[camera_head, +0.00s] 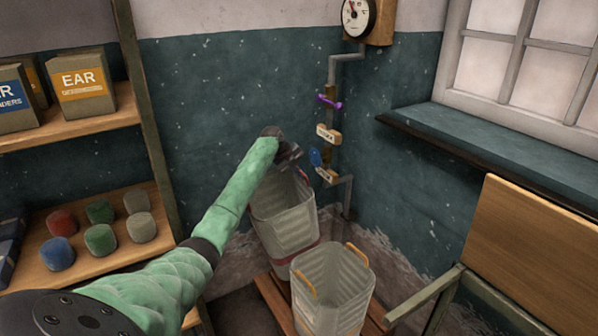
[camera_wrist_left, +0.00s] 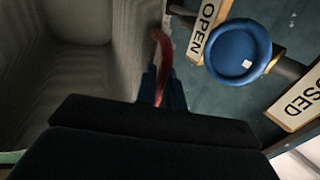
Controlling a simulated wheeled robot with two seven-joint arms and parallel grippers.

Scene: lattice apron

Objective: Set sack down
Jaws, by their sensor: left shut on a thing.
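A pale grey sack (camera_head: 284,217) with a red band near its bottom hangs slightly tilted in the corner, behind a second sack. My left gripper (camera_head: 290,158) is at its top rim, shut on its red handle. In the left wrist view the red handle (camera_wrist_left: 163,58) rises between the dark fingertips (camera_wrist_left: 161,88), with the sack's pale inside (camera_wrist_left: 90,75) to the left. The second sack (camera_head: 333,292), with tan handles, stands upright on a wooden pallet (camera_head: 272,298). I cannot tell whether the held sack touches the pallet. My right gripper is not in view.
A pipe with a blue valve knob (camera_head: 316,157), OPEN and CLOSED tags and a purple lever (camera_head: 329,102) runs close behind the gripper. The knob is near in the left wrist view (camera_wrist_left: 237,52). Shelves (camera_head: 75,130) stand left, a wooden chair (camera_head: 530,255) right.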

